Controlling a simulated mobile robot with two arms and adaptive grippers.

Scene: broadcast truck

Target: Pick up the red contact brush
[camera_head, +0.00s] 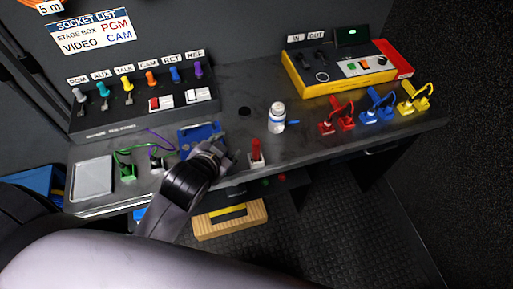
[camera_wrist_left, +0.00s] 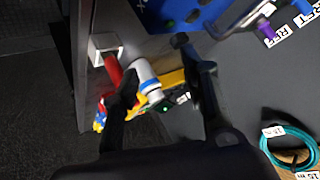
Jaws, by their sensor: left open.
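The red contact brush (camera_head: 256,147) stands upright in a small white base (camera_head: 257,161) near the front edge of the dark bench. My left gripper (camera_head: 218,152) is open and empty, just left of the brush, apart from it. In the left wrist view the red brush (camera_wrist_left: 113,68) and its white base (camera_wrist_left: 104,44) show at the upper left, close to one finger of the gripper (camera_wrist_left: 160,66). That finger partly covers the brush's far end. My right gripper is not in view.
A white bottle (camera_head: 277,117) with a blue band stands behind the brush. A blue holder (camera_head: 200,134) lies behind my gripper. Red, blue and yellow plugs (camera_head: 337,117) are at the right. A metal tray (camera_head: 92,178) and green plug (camera_head: 126,170) are at the left.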

